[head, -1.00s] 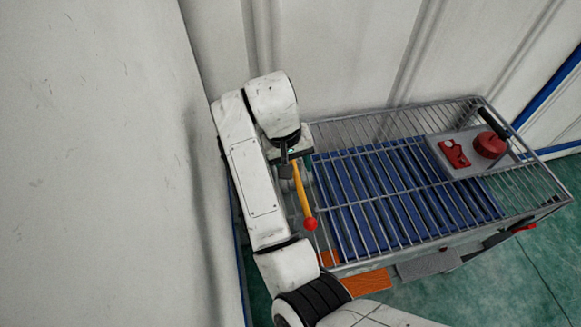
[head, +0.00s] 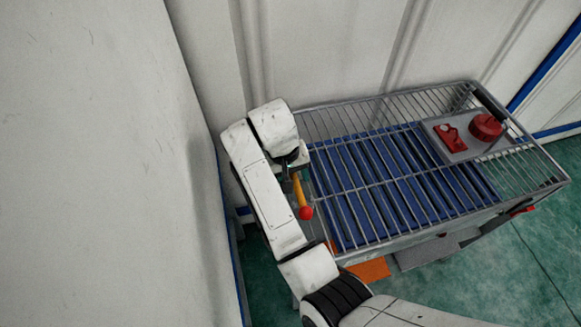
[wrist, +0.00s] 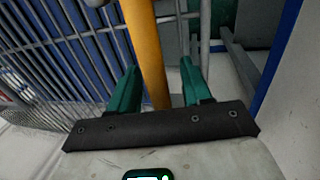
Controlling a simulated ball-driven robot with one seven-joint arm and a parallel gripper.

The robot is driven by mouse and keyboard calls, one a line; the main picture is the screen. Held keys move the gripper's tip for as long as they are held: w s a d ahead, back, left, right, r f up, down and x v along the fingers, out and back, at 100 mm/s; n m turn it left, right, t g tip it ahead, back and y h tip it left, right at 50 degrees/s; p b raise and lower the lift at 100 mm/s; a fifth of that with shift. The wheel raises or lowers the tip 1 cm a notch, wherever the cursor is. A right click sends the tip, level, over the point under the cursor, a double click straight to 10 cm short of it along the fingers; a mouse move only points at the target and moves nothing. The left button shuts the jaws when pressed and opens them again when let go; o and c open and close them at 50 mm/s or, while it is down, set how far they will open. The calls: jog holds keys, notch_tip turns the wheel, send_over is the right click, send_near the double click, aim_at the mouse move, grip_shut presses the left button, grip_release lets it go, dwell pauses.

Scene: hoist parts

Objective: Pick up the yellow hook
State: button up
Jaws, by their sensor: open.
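The yellow hook's bar (head: 299,189) has a red ball end (head: 306,213) and lies at the left end of the wire-topped cart, partly hidden by my arm in the head view. In the wrist view the yellow bar (wrist: 147,55) runs upright between the two green fingers of my gripper (wrist: 157,85). The fingers are open, with a gap on each side of the bar; the gap to the right finger looks wider. The hooked end, if any, is hidden.
The wire cart (head: 400,185) with blue slats stands against the wall. A grey tray (head: 457,145) at its far right holds a red bracket (head: 449,137) and a red round part (head: 485,127). A white wall is close on the left.

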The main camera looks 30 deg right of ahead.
jog(key=shift+f, duration=0.1)
jog(key=shift+c, duration=0.2)
grip_shut()
